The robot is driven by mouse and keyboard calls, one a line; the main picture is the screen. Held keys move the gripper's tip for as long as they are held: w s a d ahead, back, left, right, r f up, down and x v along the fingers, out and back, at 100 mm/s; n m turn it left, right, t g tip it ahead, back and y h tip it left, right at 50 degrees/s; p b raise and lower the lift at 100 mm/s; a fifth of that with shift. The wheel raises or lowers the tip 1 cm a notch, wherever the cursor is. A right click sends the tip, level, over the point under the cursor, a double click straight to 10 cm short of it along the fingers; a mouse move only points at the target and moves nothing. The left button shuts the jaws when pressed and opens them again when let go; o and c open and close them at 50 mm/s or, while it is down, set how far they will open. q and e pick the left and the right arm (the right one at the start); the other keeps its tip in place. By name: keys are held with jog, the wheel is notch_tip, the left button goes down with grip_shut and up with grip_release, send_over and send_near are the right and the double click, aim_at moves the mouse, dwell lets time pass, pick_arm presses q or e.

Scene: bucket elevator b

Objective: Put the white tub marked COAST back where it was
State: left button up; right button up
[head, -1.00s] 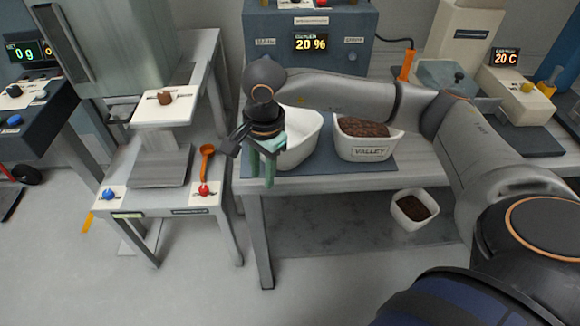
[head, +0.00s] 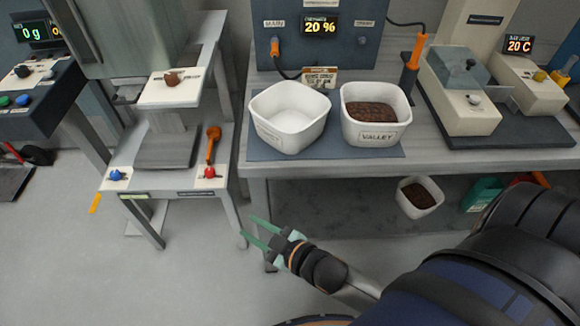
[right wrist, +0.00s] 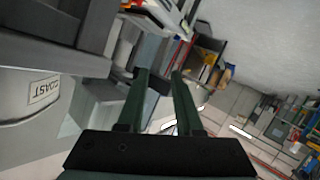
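The white tub marked COAST (head: 288,116) stands upright on the dark blue mat (head: 330,152) on the bench, left of the tub marked VALLEY. It looks empty inside. My right gripper (head: 257,229) is open and empty, low in front of the bench and apart from the tub. Its two green fingers show spread in the right wrist view (right wrist: 155,100). My left gripper is not in view.
The white tub marked VALLEY (head: 376,136) holds brown material. A smaller white tub (head: 419,196) with dark contents is on the lower shelf. A press stand with an orange scoop (head: 212,145) is at left. Floor between is clear.

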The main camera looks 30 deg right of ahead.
jog(key=s+d+f+m+g+h, duration=0.2)
jog(key=s+d+f+m+g, duration=0.1)
jog(key=s+f, duration=0.6)
jog(key=shift+s+d+f+m+g, duration=0.2)
jog(key=shift+s+m+g, duration=0.3)
jog(key=shift+m+g, duration=0.5)
jog(key=shift+t, duration=0.3)
